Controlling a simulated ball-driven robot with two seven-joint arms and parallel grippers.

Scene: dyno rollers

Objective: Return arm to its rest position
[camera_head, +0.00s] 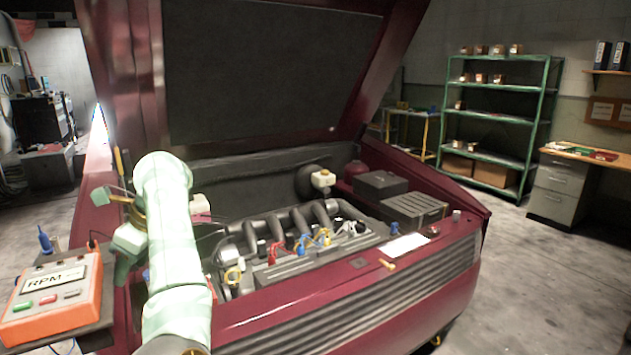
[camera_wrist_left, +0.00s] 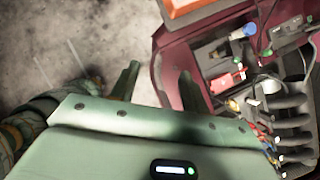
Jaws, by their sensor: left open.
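My left arm (camera_head: 175,255) comes up from the bottom of the head view, pale green, and bends at the car's left front corner. My left gripper (camera_head: 122,262) is partly hidden behind that arm, beside the engine bay and near the orange RPM box. In the left wrist view the two fingers of my left gripper (camera_wrist_left: 157,88) stand apart with nothing between them. Grey floor and the dark red car edge show past the fingertips. My right gripper is in neither view.
A dark red car (camera_head: 340,310) stands with its hood (camera_head: 270,70) raised over the engine (camera_head: 290,235). Coloured clips and leads sit on the engine. The orange RPM box (camera_head: 50,295) is at the left. Green shelves (camera_head: 500,125) and a desk (camera_head: 575,180) stand behind; floor at right is clear.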

